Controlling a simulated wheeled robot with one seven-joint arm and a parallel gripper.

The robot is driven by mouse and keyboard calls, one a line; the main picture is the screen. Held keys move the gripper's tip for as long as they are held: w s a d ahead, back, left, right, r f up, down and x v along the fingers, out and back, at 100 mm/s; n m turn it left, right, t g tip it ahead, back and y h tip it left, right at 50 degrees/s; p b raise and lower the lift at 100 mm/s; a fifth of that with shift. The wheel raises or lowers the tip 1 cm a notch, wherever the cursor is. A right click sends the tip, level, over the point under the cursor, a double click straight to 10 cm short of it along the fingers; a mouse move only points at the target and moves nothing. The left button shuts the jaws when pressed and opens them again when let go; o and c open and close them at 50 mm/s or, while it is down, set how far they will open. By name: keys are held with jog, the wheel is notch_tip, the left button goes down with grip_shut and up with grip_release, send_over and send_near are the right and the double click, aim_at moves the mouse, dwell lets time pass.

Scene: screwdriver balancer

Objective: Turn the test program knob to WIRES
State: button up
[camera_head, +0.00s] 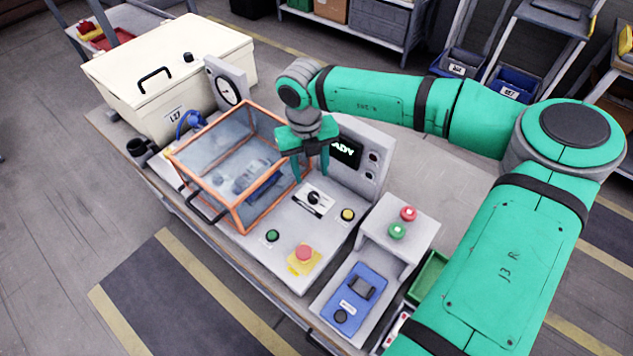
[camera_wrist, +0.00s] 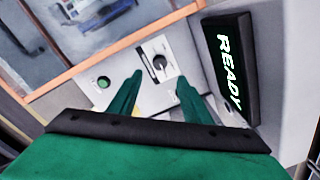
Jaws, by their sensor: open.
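The test program knob (camera_head: 314,197) is a small black rotary knob on a white plate, on the grey machine panel right of the orange-framed guard. In the wrist view the knob (camera_wrist: 159,63) sits on its plate just beyond my fingertips. Its labels are too small to read. My gripper (camera_head: 311,170) is above and a little behind the knob, pointing down, with its two green fingers apart and nothing between them. In the wrist view my gripper (camera_wrist: 158,82) has one fingertip on each side below the knob, apart from it.
The display (camera_head: 345,151) reads READY in the wrist view and stands close behind my gripper. The clear guard box (camera_head: 232,165) is close on the left. A green button (camera_head: 272,235), yellow button (camera_head: 348,214) and red emergency stop (camera_head: 304,253) surround the knob's front.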

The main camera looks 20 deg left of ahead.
aim_at(314, 196)
jog(key=f, duration=0.9)
jog(key=shift+s+d, duration=0.1)
jog(key=shift+d, duration=0.1)
jog(key=shift+d+f, duration=0.1)
jog(key=shift+f, duration=0.7)
jog(key=shift+w, duration=0.2)
jog(key=c, duration=1.1)
